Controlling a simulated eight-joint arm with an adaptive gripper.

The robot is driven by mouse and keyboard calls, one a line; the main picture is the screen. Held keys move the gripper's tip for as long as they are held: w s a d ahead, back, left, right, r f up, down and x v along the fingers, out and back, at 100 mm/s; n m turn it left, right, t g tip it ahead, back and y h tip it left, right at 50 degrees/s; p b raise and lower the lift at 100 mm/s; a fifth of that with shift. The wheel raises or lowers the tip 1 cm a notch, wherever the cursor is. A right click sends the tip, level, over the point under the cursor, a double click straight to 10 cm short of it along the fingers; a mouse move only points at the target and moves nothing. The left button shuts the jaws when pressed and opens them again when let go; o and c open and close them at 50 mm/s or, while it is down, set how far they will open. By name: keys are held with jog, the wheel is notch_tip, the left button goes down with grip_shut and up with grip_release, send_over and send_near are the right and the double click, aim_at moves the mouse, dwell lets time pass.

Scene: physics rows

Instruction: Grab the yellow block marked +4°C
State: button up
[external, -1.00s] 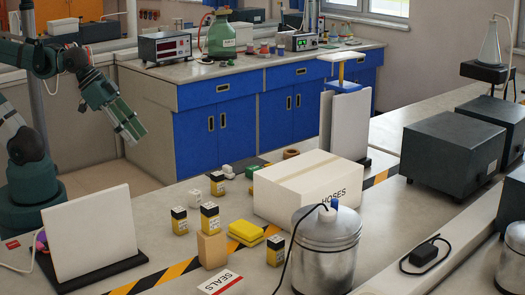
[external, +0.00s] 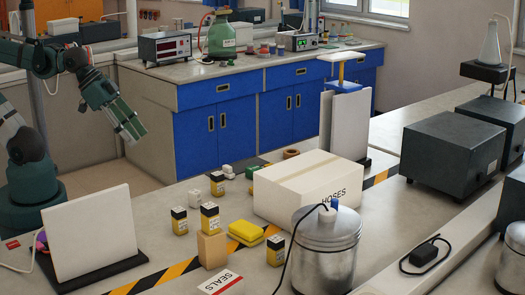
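Several small yellow blocks with black tops stand upright on the bench. One is at the left (external: 179,221), one is at or behind the tan block (external: 210,217), one is farther back (external: 217,184), and one is at the front by the metal canister (external: 275,251). Their markings are too small to read, so I cannot tell which says +4°C. My gripper (external: 131,131) is in the air at the upper left, pointing down and to the right, well apart from the blocks. Nothing shows in it. I cannot tell whether its fingers are open or shut.
A tan block (external: 211,252), a flat yellow item (external: 246,233) and a SEALS card (external: 221,283) lie among the blocks. A white HOSES box (external: 300,195) and metal canister (external: 327,250) stand to the right. A white upright panel (external: 90,232) stands at the left.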

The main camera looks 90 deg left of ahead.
jog(key=w+d+r+m+h+p, duration=0.1)
jog(key=w+d+r+p, duration=0.15)
jog(key=w, duration=0.35)
jog(key=w+d+r+m+p, duration=0.1)
jog(key=w+d+r, duration=0.2)
jog(key=w, duration=0.3)
jog(key=m+g+h+p, duration=0.2)
jog(key=m+g+p, duration=0.3)
jog(key=p, duration=0.4)
send_over(273, 237)
jog(key=s+a, duration=0.2)
notch_tip(273, 237, down, 13)
jog(key=m+t, duration=0.1)
jog(key=shift+w+d+f+m, duration=0.3)
jog(key=shift+w+d+f, duration=0.15)
jog(key=shift+f, duration=0.15)
jog(key=shift+x, duration=1.3)
